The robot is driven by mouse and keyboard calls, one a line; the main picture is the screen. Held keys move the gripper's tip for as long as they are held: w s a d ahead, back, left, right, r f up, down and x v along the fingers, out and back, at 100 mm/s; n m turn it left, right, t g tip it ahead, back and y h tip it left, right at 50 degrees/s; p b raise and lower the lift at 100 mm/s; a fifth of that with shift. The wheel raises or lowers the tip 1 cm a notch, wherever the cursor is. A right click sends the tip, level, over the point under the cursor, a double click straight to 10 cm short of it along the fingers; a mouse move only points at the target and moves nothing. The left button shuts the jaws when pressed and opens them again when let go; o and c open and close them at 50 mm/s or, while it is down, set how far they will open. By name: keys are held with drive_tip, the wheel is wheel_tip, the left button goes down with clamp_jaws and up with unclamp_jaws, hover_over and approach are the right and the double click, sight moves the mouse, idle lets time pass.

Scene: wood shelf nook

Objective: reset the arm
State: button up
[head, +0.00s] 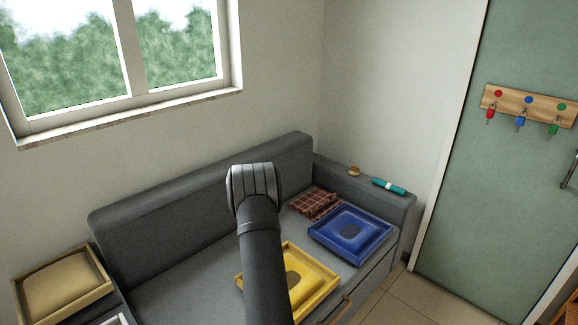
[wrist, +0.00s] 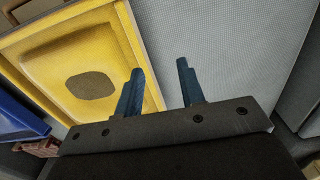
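My gripper (wrist: 160,66) shows in the wrist view with its two dark blue fingers apart and nothing between them. The fingers reach over the grey sofa seat (wrist: 230,50), beside the edge of the yellow tray (wrist: 150,60). The left finger overlaps the tray's edge in the picture; I cannot tell its height above it. In the head view my arm rises in front of the sofa and the gripper's fingers are hidden. The arm covers part of the yellow tray (head: 322,288).
A blue tray (head: 372,229) and a brown checked cloth (head: 313,203) lie right on the seat. A teal roll (head: 389,186) and small wooden item (head: 354,171) rest on the armrest. A tan tray (head: 60,288) stands at left. Keys hang on a wooden rack (head: 545,108).

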drive_tip(key=shift+r, duration=2)
